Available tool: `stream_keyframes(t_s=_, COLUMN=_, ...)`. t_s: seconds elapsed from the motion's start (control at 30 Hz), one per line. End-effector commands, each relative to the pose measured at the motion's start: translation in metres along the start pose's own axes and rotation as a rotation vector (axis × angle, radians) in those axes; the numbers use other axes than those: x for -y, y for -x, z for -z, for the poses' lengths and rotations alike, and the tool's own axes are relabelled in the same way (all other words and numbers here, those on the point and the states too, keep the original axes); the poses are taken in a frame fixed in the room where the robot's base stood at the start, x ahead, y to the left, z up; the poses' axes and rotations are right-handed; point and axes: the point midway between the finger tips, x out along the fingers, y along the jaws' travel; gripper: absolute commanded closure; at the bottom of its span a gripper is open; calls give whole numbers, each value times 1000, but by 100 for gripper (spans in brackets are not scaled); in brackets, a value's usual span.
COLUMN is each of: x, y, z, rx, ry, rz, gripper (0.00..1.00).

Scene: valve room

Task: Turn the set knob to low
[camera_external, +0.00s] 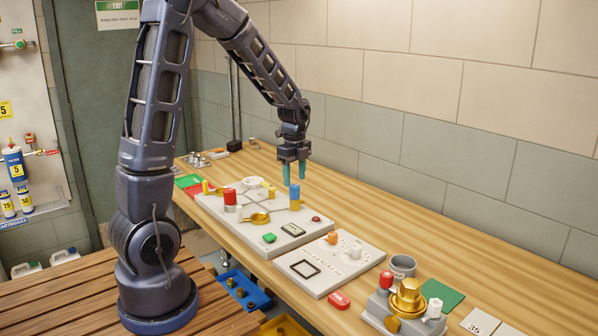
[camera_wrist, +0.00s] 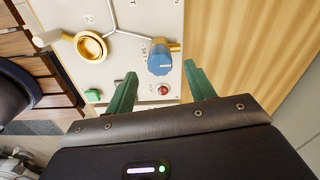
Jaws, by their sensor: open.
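The blue set knob (camera_wrist: 160,58) has a white pointer line and stands on the pale panel (camera_wrist: 123,60); small lettering that looks like SET is beside it. In the external view the knob (camera_external: 295,191) is near the panel's back edge, below my gripper. I cannot read a low mark. My gripper (camera_external: 294,176) is open and points down, with teal fingers just above the knob. In the wrist view my gripper's two green fingers (camera_wrist: 160,70) lie to either side of the knob, with room between them. I cannot tell whether they touch it.
A red button (camera_wrist: 163,90) is close to the knob. A brass handwheel (camera_wrist: 91,46) and a red-capped part (camera_external: 230,195) share the panel. A second panel (camera_external: 330,262) and a brass valve (camera_external: 407,297) stand to the right. The wall (camera_external: 400,140) is behind the bench.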

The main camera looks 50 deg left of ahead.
Motion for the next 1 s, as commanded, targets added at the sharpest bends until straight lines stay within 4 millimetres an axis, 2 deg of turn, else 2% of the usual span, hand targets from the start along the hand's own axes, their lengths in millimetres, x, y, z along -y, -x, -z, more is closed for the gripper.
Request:
stream_keyframes(t_s=0.1, x=0, y=-20, z=0, rx=0, ry=0, rz=-2, gripper=46)
stream_keyframes(t_s=0.3, x=0, y=-40, z=0, rx=1, ry=0, rz=-1, gripper=46)
stream_keyframes(t_s=0.7, x=0, y=-46, z=0, rx=1, ry=0, rz=1, gripper=46)
stream_keyframes(t_s=0.73, x=0, y=-46, z=0, rx=1, ry=0, rz=1, gripper=48)
stream_keyframes(t_s=0.93, x=0, y=-46, z=0, rx=1, ry=0, rz=1, gripper=87)
stream_keyframes(t_s=1.0, x=0, y=-46, z=0, rx=1, ry=0, rz=1, gripper=91)
